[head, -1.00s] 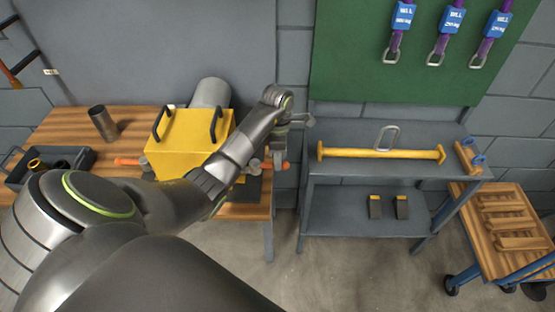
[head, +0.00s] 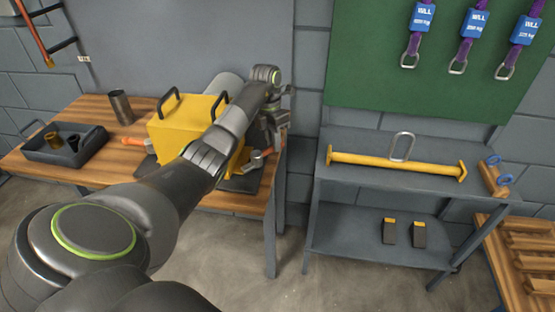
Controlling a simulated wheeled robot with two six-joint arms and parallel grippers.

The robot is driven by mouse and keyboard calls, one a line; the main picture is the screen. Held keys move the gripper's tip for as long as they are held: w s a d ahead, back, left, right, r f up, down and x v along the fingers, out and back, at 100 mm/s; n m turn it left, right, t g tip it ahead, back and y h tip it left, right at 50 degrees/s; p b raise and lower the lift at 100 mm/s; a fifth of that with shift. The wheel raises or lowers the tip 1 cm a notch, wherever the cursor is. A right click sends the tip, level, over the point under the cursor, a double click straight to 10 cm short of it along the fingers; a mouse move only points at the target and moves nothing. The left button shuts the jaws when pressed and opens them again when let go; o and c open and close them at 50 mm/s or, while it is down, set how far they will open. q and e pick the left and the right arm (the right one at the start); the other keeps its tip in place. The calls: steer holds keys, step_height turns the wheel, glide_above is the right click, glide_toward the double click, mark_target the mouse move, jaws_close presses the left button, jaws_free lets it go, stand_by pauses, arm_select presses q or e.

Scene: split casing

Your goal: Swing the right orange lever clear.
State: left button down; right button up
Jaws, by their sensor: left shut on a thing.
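A yellow casing (head: 180,130) with black handles sits on a dark plate on the wooden bench. The left orange lever (head: 132,141) sticks out from its left side. The right orange lever (head: 258,155) is at its right side, partly hidden by my left gripper. My left gripper (head: 271,143) reaches past the casing's right side and is shut on the right lever; the contact itself is small and partly covered. My left arm hides part of the casing's front and right side. My right gripper is not in view.
A dark tray (head: 66,151) with small parts and a metal cup (head: 121,107) stand at the bench's left. A grey cylinder is behind the casing. To the right, a grey shelf table (head: 350,184) holds a yellow lifting bar (head: 395,165). A wooden rack stands far right.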

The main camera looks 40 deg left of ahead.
arm_select(q)
steer(key=shift+w+a+n, duration=0.1)
steer(key=shift+a+n, duration=0.35)
steer(key=shift+n, duration=0.25)
steer(key=shift+a+n, duration=0.6)
steer(key=shift+n, duration=0.4)
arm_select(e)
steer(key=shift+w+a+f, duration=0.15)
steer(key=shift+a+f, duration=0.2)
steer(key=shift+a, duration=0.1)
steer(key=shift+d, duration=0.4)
arm_select(q)
steer(key=c, duration=1.3)
jaws_free()
steer(key=shift+c, duration=0.2)
steer(key=shift+r, duration=0.1)
